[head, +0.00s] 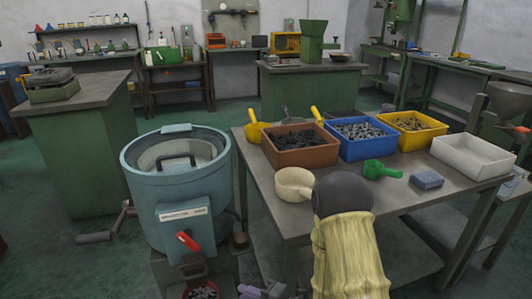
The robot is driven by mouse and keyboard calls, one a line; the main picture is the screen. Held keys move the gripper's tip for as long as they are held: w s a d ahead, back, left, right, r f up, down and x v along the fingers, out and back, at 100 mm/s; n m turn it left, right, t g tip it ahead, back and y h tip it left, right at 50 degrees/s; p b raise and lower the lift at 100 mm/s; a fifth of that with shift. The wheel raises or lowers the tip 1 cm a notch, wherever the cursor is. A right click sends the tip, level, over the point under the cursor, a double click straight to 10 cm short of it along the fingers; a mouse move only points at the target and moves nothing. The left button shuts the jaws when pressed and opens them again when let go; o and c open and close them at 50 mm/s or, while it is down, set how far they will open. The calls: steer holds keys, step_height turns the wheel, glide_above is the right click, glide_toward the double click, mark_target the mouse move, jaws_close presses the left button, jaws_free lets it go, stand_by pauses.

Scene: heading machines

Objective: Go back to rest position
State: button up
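I cannot make out my gripper in the head view. A dark rounded cap on a pale yellow, ribbed column rises from the bottom edge in front of the table and looks like part of my own arm. A small purple and grey part is cut off at the bottom edge, left of the column; I cannot tell what it is.
A blue drum machine (170,190) stands left. Floor (60,240) is clear further left.

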steer(key=w+d+r+m+h, duration=0.1)
steer(key=w+d+m+h, duration=0.1)
steer(key=d+m+h, duration=0.5)
steer(key=w+d+r+m+h, duration=0.15)
steer(key=d+m+h, duration=0.25)
steer(key=d+m, duration=0.4)
steer(key=s+d+r+m+g+h, duration=0.1)
steer(key=s+d+r+m+g, duration=0.15)
steer(key=s+m, duration=0.4)
steer(key=s+d+r+m+g+h, duration=0.25)
steer(key=s+r+m, duration=0.2)
steer(key=m, duration=0.25)
steer(key=w+d+p+v, duration=0.1)
steer(key=w+p+v, duration=0.2)
steer(key=p+v, duration=1.3)
steer(key=w+d+r+p+v, duration=0.1)
steer(key=w+p+v, duration=0.2)
steer(key=p+v, duration=1.3)
steer(key=shift+d+r+y+p, duration=0.2)
steer(key=shift+r+y+p, duration=0.15)
steer(key=shift+p, duration=0.7)
